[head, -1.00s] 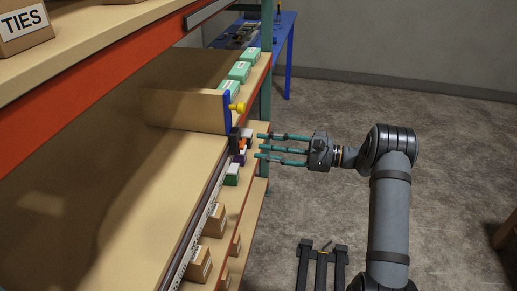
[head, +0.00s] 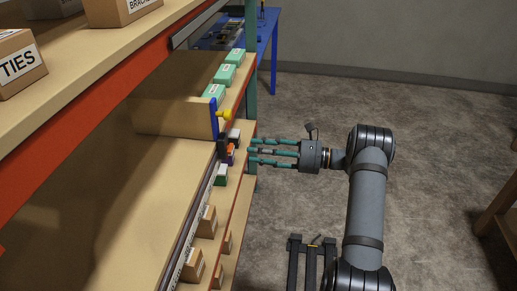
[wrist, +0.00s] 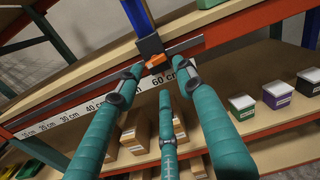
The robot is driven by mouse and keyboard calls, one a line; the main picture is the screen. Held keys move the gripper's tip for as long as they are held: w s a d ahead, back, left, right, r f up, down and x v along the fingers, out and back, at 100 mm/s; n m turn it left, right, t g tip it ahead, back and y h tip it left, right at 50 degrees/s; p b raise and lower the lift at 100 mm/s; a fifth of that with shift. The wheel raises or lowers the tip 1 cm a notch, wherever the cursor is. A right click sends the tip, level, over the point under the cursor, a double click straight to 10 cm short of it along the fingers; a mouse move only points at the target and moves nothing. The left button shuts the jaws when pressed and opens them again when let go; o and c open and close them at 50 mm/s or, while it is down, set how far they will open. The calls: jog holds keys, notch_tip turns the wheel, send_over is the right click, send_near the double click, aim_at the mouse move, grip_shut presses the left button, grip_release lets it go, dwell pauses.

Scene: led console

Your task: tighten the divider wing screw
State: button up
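My gripper (head: 252,151) has teal fingers, spread and empty, pointing left at the shelf edge. It is below and to the right of the screw, apart from it. In the wrist view, the blue upright (wrist: 138,14) ends in a dark block (wrist: 150,45) with an orange part (wrist: 156,60) on the rail near the 60 cm mark. The yellow screw does not show in the wrist view.
A scale strip (wrist: 115,94) runs along the shelf edge. Small green boxes (head: 225,75) and brown cartons (head: 207,220) stand on the shelves. A blue table (head: 268,45) is at the back. The floor right of my arm is open, with a wooden piece (head: 497,215) at the far right.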

aim_at(232, 148)
jog(key=a+m+b, duration=0.1)
jog(key=m, duration=0.5)
jog(key=a+m+b, duration=0.1)
jog(key=m+b, duration=0.1)
jog(key=m, duration=0.5)
jog(key=a+m+b, duration=0.1)
jog(key=a+m, duration=0.1)
jog(key=m, duration=0.5)
jog(key=shift+r, duration=0.25)
jog(key=shift+w+a+f, duration=0.15)
jog(key=shift+w+a, duration=0.05)
jog(key=shift+a, duration=0.8)
jog(key=shift+c, duration=0.2)
jog(key=shift+s+d, duration=0.15)
jog(key=c, duration=0.9)
jog(key=shift+r, duration=0.2)
grip_shut()
